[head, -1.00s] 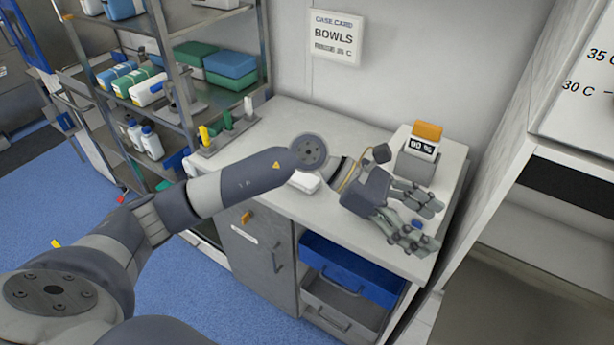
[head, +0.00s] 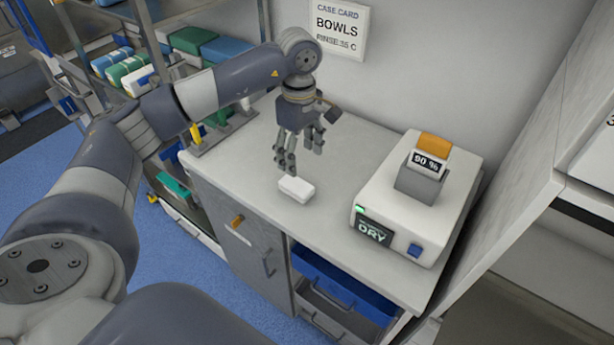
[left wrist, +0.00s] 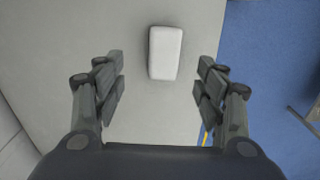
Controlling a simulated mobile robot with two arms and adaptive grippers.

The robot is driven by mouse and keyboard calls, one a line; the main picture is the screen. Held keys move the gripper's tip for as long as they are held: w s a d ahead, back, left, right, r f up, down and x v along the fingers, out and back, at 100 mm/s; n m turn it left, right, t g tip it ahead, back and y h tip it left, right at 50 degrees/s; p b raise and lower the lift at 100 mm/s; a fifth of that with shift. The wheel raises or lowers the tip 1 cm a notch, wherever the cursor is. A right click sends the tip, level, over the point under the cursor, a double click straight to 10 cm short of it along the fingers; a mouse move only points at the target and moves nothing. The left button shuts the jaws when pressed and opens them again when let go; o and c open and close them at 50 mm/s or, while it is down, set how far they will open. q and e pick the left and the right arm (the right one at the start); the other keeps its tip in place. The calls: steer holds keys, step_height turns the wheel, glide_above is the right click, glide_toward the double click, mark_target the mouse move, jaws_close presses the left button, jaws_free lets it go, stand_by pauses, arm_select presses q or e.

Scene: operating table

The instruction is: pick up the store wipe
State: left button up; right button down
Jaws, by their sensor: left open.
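The store wipe appears to be the small white block (head: 296,189) lying on the light grey counter near its front edge. In the left wrist view the white block (left wrist: 165,53) lies between and beyond my open fingers. My left gripper (head: 300,162) points down just above and behind the block, open and empty; it also shows in the left wrist view (left wrist: 160,85). The fingers do not touch the block in the wrist view. My right gripper is not in view.
A white device (head: 396,200) marked DRY, with a display reading 90 %, stands on the counter (head: 345,160) to the right. A metal shelf rack with boxes stands at the left. A blue drawer (head: 345,278) is below. The counter around the block is clear.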

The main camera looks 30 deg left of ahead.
mark_target(298, 184)
arm_select(q)
steer(key=shift+s+f+p, duration=0.1)
steer(key=shift+f+p, duration=0.25)
steer(key=shift+f, duration=0.5)
steer(key=f, duration=0.1)
steer(key=f+p, duration=0.1)
steer(key=f, duration=0.1)
steer(key=shift+s+f, duration=0.25)
steer(key=shift+s, duration=0.1)
steer(key=f, duration=0.1)
steer(key=f+p, duration=0.1)
steer(key=f, duration=0.1)
steer(key=f+p, duration=0.1)
steer(key=shift+a+f, duration=0.15)
steer(key=shift+a, duration=0.1)
steer(key=shift+w+f, duration=0.1)
steer(key=shift+f, duration=0.3)
steer(key=shift+c, duration=0.6)
steer(key=c, duration=0.8)
steer(key=shift+c, duration=0.2)
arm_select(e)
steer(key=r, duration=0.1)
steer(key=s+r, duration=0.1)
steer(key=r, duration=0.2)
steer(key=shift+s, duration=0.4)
